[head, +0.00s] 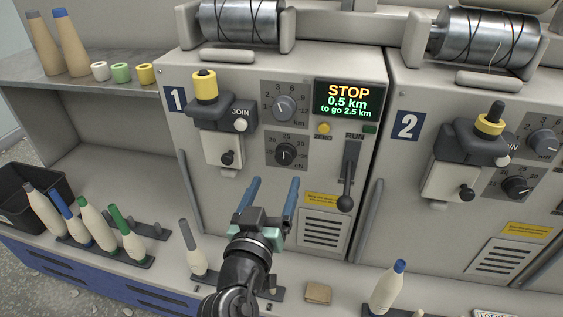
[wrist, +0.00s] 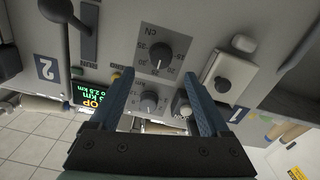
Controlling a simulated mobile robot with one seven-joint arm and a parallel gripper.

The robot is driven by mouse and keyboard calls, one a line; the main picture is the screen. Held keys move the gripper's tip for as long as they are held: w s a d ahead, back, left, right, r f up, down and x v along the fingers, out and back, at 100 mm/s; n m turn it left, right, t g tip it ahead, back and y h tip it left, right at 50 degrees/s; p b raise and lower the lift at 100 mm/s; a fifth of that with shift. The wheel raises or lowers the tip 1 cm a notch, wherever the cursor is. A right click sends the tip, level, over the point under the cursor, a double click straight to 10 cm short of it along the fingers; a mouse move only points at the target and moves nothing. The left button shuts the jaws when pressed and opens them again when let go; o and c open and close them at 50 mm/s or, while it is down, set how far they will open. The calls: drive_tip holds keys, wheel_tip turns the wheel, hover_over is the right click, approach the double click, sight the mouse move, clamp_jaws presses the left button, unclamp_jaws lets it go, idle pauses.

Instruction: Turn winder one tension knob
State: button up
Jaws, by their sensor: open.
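Winder one's tension knob (head: 287,154) is a small black knob on a dark dial plate marked in cN, below the larger grey km knob (head: 284,107). In the wrist view, which is turned upside down, the tension knob (wrist: 161,55) shows just beyond and between the fingertips, with the km knob (wrist: 149,101) below it. My gripper (head: 274,182) is open and empty, its two blue fingers pointing at the front of winder one, below the tension dial in the head view. The fingers (wrist: 158,76) look apart from the knob.
The run lever (head: 346,190) hangs right of the dial, and the joiner (head: 222,122) sits left. The display (head: 349,100) reads STOP, 0.5 km, to go 2.5 km. Winder two (head: 407,125) stands right. Several bobbins and a black bin (head: 30,200) occupy the lower left.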

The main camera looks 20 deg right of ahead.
sight(284, 159)
drive_tip(key=x, duration=0.7)
drive_tip(key=shift+w+b, duration=0.2)
drive_tip(key=shift+b, duration=0.15)
drive_tip(key=shift+c, duration=0.2)
clamp_jaws()
